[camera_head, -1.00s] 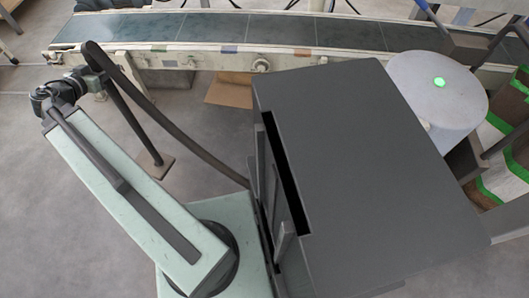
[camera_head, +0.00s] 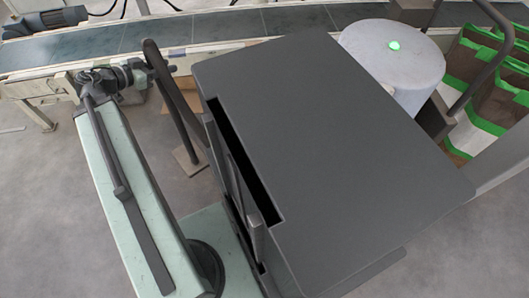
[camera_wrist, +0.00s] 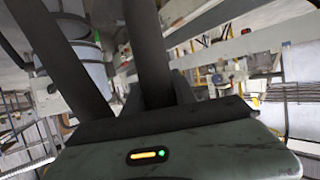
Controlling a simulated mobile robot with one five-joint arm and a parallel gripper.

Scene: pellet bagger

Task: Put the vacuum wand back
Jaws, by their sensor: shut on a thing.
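The vacuum wand (camera_head: 163,66) is a dark curved tube in the head view, rising at the left edge of my dark grey top. My gripper (camera_head: 138,76) is at its upper part, shut on it, at the end of my pale green arm. The wand's lower end is hidden from the head view. In the wrist view a thick dark tube (camera_wrist: 148,50) rises from my gripper (camera_wrist: 162,98), with a second dark bar to its left. The jaw tips are hard to make out there.
A conveyor (camera_head: 215,30) runs across the back. A pale drum (camera_head: 400,70) with a green light stands at the back right, near brown bags with green trim (camera_head: 480,85). Floor at the left is clear.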

